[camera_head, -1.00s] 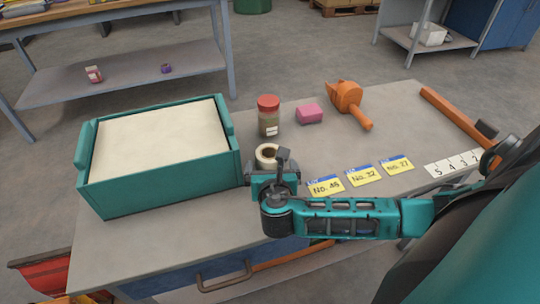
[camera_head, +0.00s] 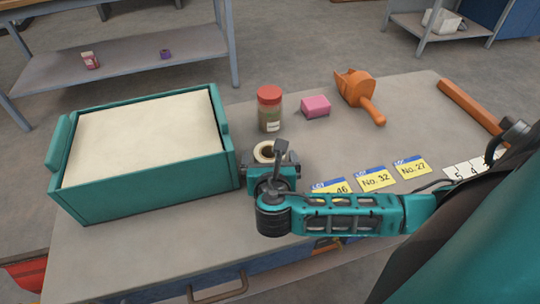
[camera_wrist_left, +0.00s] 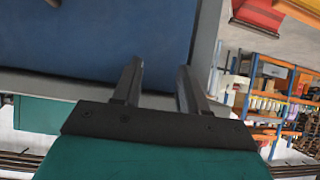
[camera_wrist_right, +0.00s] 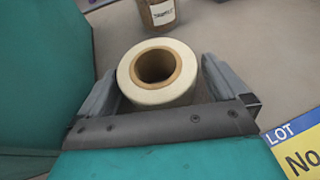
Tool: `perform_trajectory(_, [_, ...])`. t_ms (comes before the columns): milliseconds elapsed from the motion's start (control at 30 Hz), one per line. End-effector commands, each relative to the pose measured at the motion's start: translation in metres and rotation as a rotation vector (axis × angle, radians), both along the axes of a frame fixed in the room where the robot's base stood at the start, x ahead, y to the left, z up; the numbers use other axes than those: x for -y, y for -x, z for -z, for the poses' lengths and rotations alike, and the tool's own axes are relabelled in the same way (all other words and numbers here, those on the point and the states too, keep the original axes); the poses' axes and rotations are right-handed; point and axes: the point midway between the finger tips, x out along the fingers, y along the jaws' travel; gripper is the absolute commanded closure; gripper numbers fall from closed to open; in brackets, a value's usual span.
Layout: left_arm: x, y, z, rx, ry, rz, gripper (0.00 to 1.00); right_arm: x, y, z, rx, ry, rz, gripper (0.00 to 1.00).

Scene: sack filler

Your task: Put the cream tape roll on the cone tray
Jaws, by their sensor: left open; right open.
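The cream tape roll (camera_head: 262,147) stands on the grey table just right of the teal box. In the right wrist view the roll (camera_wrist_right: 157,98) shows its brown core and lies between the two spread fingers. My right gripper (camera_head: 268,161) is open around the near part of the roll; I cannot tell whether the fingers touch it. My left gripper (camera_wrist_left: 157,75) is open and empty in the left wrist view, near a blue panel, and is out of the head view. I cannot make out a cone tray in any view.
The teal box (camera_head: 150,187) with a cream fill stands left of the roll. Yellow lot cards (camera_head: 375,179) lie to the right. A shelf (camera_head: 130,62) stands beyond.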

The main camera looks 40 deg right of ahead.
Motion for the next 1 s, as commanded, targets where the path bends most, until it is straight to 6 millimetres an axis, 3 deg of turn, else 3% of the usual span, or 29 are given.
perform_trajectory(133, [-0.0003, -0.0002, -0.0003, 0.0, -0.001, -0.001, 0.57, -0.0002, 0.0001, -0.0002, 0.0, 0.0, 0.0, 0.02])
perform_trajectory(700, [-0.0043, 0.0004, 0.0038, -0.004, -0.006, -0.006, 0.57, 0.0001, -0.0003, -0.0005, 0.002, -0.001, -0.001, 0.56])
perform_trajectory(1000, [-0.0042, 0.0005, 0.0007, -0.004, -0.007, -0.007, 0.57, 0.0011, -0.0011, -0.0035, 0.002, 0.0, -0.001, 0.58])
